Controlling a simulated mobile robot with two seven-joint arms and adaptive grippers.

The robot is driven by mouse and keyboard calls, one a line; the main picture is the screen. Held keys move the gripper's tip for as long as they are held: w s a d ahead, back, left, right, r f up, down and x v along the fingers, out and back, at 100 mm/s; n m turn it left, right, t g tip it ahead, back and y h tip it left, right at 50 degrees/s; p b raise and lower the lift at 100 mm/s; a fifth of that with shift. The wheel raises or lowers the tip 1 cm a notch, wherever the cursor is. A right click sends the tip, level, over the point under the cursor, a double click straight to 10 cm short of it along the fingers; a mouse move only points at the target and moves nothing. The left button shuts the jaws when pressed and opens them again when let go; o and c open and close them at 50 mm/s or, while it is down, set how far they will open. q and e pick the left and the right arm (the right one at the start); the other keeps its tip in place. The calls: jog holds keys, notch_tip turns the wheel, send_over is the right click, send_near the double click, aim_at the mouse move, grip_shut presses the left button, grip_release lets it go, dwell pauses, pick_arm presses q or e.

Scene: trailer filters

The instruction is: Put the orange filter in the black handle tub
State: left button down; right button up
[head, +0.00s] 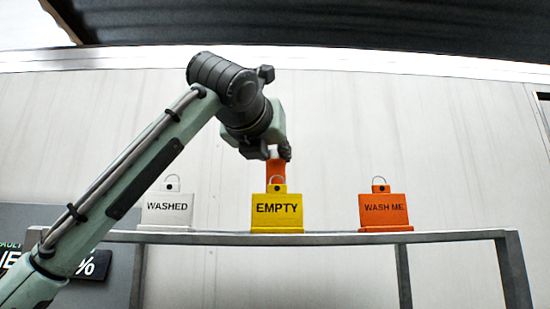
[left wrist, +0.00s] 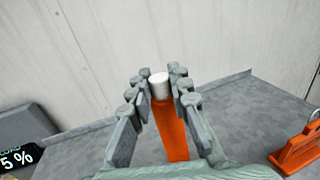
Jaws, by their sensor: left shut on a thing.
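My left gripper (head: 277,156) is above and behind the yellow EMPTY piece on the shelf. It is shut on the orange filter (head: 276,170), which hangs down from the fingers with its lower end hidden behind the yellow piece. In the left wrist view, the orange filter (left wrist: 170,130) with a white end cap lies between the fingers of my left gripper (left wrist: 158,95). I cannot make out a tub with a black handle in either view. My right gripper is not in view.
A grey metal shelf (head: 335,239) carries a white WASHED piece (head: 166,209), the yellow EMPTY piece (head: 277,210) and an orange WASH ME piece (head: 383,211), each with a wire loop on top. A dark display panel (head: 95,265) stands at the lower left. A pale wall is behind.

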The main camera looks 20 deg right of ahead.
pick_arm(q)
jog(key=shift+f, duration=0.2)
jog(key=shift+f, duration=0.1)
jog(key=c, duration=1.4)
grip_release()
jog(key=shift+c, duration=0.2)
